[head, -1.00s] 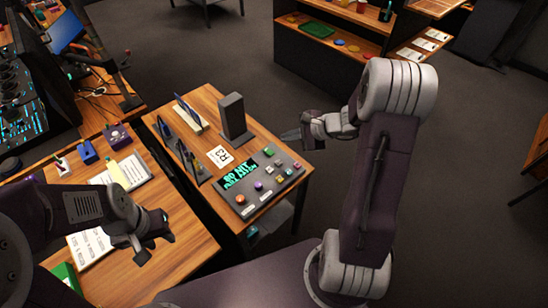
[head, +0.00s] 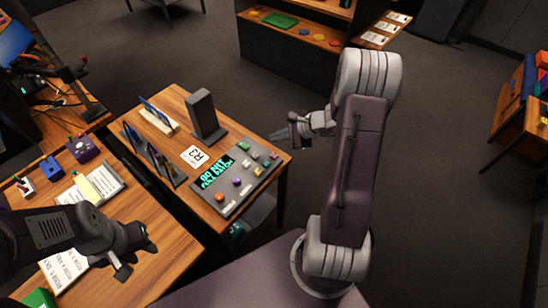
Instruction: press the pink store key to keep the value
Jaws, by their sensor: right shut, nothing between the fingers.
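The dark trackball panel (head: 228,206) lies on the wooden table, with a display of green letters, an orange ball, a purple ball and several small coloured keys. The keys (head: 258,171) are on its right part; they are too small for me to tell surely which is the pink store key. My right gripper (head: 279,134) is shut and empty, to the right of and beyond the panel near the table's far right edge, touching nothing that I can see. My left gripper (head: 138,259) looks open and empty over the left desk, away from the panel.
A dark upright block (head: 205,116) and a card marked R3 (head: 194,156) are behind the panel. Dark framed stands (head: 150,160) line the table's left side. The left desk holds a clipboard (head: 108,183) and a purple box (head: 83,149). Open floor lies right of the table.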

